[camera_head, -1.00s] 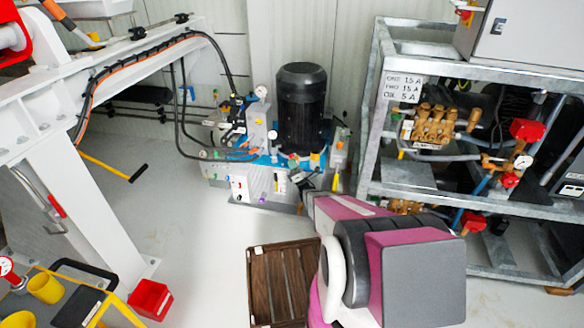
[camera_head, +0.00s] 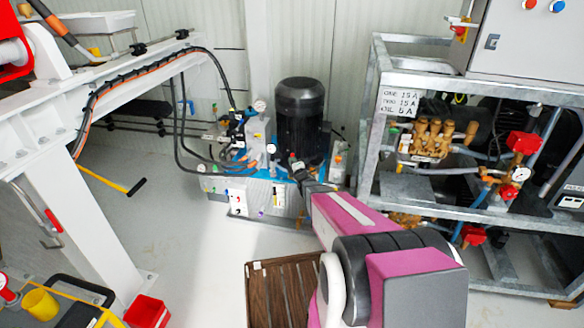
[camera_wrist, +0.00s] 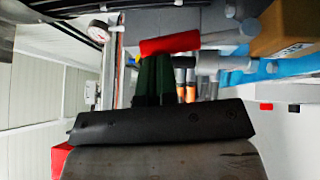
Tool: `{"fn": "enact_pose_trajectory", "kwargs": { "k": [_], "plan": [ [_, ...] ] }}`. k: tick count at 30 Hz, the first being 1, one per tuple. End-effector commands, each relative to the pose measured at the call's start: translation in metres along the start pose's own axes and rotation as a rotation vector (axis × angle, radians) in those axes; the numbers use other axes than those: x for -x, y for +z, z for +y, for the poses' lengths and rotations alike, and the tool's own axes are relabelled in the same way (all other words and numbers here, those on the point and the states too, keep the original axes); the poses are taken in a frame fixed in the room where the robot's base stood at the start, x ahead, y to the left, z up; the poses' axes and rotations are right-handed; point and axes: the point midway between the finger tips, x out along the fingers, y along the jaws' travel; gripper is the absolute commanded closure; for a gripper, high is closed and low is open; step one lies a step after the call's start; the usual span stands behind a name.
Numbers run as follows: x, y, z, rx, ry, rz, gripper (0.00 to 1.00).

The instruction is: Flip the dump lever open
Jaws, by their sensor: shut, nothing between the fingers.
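A red bar-shaped handle (camera_wrist: 170,43), which looks like the dump lever, lies across the upper middle of the wrist view. My gripper (camera_wrist: 153,80) has dark green fingers, shut together and empty, with tips right at the red handle's lower edge in the picture. I cannot tell whether they touch it. In the head view my gripper (camera_head: 297,166) reaches the front of the hydraulic unit (camera_head: 240,190), just below its black motor (camera_head: 301,110). The lever is too small to make out there.
A pressure gauge (camera_wrist: 98,32) and hoses are close to the fingers in the wrist view. A metal frame with brass pumps (camera_head: 436,138) stands to the right. A white steel beam (camera_head: 110,95) is on the left.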

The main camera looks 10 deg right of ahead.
Motion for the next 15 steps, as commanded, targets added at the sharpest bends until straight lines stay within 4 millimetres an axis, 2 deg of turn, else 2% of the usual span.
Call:
{"fn": "enact_pose_trajectory", "kwargs": {
  "k": [3, 15],
  "plan": [
    [-0.005, 0.004, 0.004, -0.038, -0.057, 0.0, 1.0],
    [-0.014, 0.009, 0.005, -0.035, -0.052, 0.001, 1.0]
  ]
}}
